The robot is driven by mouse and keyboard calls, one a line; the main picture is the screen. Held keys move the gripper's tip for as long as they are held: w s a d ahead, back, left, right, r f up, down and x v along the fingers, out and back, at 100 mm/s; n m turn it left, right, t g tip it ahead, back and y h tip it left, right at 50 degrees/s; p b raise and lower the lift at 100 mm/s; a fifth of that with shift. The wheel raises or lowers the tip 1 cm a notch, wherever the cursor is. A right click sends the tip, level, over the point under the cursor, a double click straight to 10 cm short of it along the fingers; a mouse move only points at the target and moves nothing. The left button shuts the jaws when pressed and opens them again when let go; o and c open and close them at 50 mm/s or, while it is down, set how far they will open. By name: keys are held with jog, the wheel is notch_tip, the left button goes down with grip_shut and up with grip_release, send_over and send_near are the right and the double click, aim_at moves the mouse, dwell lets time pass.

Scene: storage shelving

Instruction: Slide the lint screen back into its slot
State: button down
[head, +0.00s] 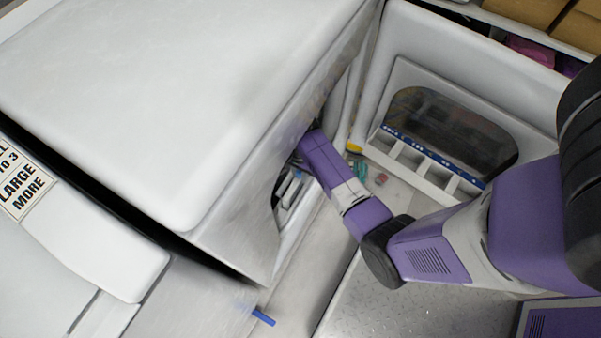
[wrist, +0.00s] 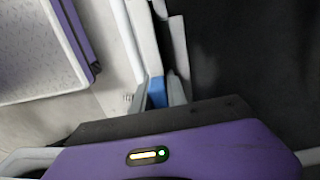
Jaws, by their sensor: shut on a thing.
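My gripper (wrist: 166,96) is shut on a narrow piece with a blue patch, which I take to be the lint screen (wrist: 157,92). Only a small part of it shows just beyond the gripper's dark front edge in the wrist view. In the head view my forearm reaches into the open front of the large white machine (head: 190,100). The gripper's tip and the held piece are hidden there behind the machine's near edge. The slot itself cannot be made out clearly; pale bars show beside a white rim in the wrist view (wrist: 178,50).
The machine's open door (head: 400,75), with a dark oval window, stands right of my arm. A white divided rack (head: 410,160) is below the window. Small coloured items (head: 381,179) lie near my forearm. A blue strip (head: 262,317) shows at the lower front.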

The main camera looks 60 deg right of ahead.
jog(key=shift+f, duration=0.3)
jog(key=shift+f+b, duration=0.3)
jog(key=shift+f, duration=0.05)
jog(key=shift+f+b, duration=0.35)
jog(key=shift+f, duration=0.2)
jog(key=c, duration=1.3)
grip_release()
jog(key=shift+o, duration=0.2)
notch_tip(320, 180, up, 8)
jog(key=p, duration=0.3)
